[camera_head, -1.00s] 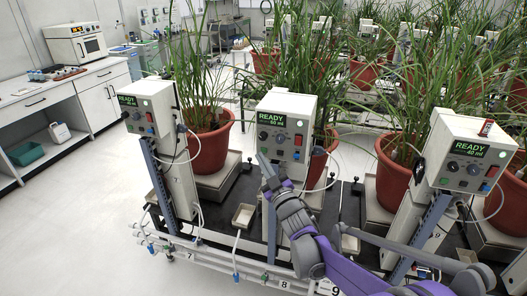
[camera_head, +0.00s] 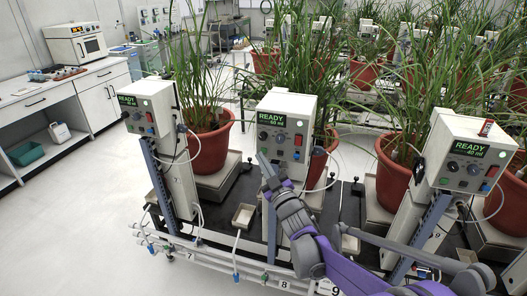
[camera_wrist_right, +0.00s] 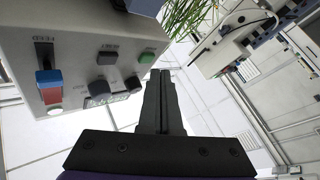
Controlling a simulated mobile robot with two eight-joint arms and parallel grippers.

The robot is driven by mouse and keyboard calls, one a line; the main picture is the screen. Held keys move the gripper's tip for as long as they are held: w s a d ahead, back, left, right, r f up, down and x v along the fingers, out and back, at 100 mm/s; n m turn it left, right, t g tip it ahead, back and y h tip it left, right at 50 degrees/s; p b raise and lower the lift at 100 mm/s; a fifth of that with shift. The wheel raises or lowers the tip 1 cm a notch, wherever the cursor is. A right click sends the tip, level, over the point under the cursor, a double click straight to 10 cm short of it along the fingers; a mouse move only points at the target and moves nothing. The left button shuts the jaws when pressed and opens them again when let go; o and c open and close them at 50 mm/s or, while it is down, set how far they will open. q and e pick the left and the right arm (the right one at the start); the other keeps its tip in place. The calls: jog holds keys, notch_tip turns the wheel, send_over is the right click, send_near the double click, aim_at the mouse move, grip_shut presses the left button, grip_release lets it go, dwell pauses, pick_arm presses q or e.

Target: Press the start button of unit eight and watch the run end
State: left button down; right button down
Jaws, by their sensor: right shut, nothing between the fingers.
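Unit eight (camera_head: 285,105) is the middle light-grey box on a post, its green display (camera_head: 272,118) reading READY. Its panel has dark knobs, a red switch (camera_head: 298,140) and, in the wrist view, a green button (camera_wrist_right: 146,57) at the panel's edge. My right gripper (camera_head: 263,158) is shut and empty, with its tips at the lower left of this panel. In the wrist view the shut fingers (camera_wrist_right: 160,76) end just beside the green button; I cannot tell whether they touch it. In the head view the fingertips largely hide the button. My left gripper is not in view.
Similar units stand left (camera_head: 147,108) and right (camera_head: 464,155), both reading READY. Potted plants in red pots (camera_head: 209,150) stand behind the posts. A white rail (camera_head: 215,260) with tubes runs along the front. The floor at left is clear.

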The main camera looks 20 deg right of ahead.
dwell(0.5)
jog(key=shift+w+d, duration=0.25)
jog(key=shift+w, duration=0.1)
jog(key=shift+w+d, duration=0.2)
jog(key=shift+w, duration=0.1)
dwell(0.6)
jog(key=shift+s+a, duration=0.1)
jog(key=shift+s, duration=0.05)
jog(key=shift+s+a, duration=0.35)
jog(key=shift+s, duration=0.15)
dwell(0.4)
jog(key=s+a, duration=0.2)
jog(key=s, duration=0.2)
jog(key=shift+s+a, duration=0.1)
jog(key=shift+a, duration=0.3)
dwell(0.4)
